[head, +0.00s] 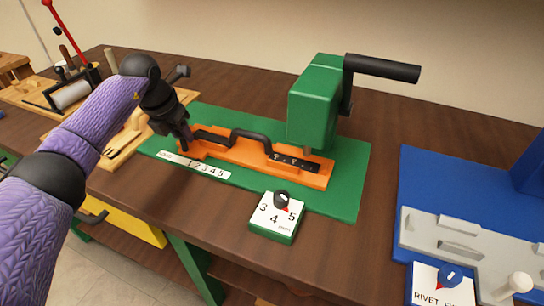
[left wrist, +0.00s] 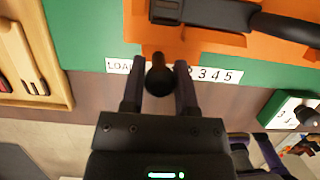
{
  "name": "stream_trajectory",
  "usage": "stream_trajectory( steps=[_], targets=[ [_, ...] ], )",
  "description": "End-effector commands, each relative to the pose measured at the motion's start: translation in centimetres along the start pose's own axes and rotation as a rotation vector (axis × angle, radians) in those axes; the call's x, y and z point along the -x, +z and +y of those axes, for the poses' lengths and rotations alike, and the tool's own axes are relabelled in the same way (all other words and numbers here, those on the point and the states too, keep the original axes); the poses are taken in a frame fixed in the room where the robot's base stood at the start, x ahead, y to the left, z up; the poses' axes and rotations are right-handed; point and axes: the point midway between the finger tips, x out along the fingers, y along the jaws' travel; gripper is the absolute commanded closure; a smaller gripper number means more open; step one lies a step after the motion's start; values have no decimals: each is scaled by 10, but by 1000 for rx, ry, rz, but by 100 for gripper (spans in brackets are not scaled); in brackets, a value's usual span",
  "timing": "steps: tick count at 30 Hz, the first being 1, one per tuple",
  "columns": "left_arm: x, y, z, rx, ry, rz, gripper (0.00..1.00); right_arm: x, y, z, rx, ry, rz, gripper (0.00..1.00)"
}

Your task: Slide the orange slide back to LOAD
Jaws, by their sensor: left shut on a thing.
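The orange slide (head: 225,151) lies on the green base plate (head: 345,190), partly under the green press head (head: 314,105). It carries a black bridge-shaped handle (head: 252,134) and a black marked strip near its right end. My left gripper (head: 184,142) is at the slide's left end. In the left wrist view its fingers (left wrist: 158,88) are shut on a black ball knob (left wrist: 160,80), whose stem rises from the orange slide (left wrist: 135,22). A white scale strip (head: 195,165) reads LOAD, then 1 to 5. The knob hides part of it in the wrist view.
A white-topped dial box (head: 275,216) with a black knob stands at the base plate's front edge. The press's black lever (head: 382,68) sticks out to the right. A blue fixture (head: 450,200) stands at the right, and wooden boards with tools (head: 40,92) lie at the left.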

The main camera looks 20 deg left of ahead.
Motion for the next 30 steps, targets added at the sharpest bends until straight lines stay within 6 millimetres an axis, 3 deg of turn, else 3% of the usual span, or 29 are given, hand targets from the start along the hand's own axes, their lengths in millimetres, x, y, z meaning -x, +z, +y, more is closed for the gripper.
stream_trajectory(
  steps=[12, 26, 30],
  targets=[
    [-2, -1, 31, 5, 4, 0, 94, -14, 8, -3, 1, -5, -17, 29],
    [-1, -1, 53, 3, 3, 1, 94, -26, 14, -6, 3, -8, -31, 29],
    [-5, -1, 62, 4, 4, 0, 94, -40, 14, -6, 3, -9, -35, 29]
  ],
)
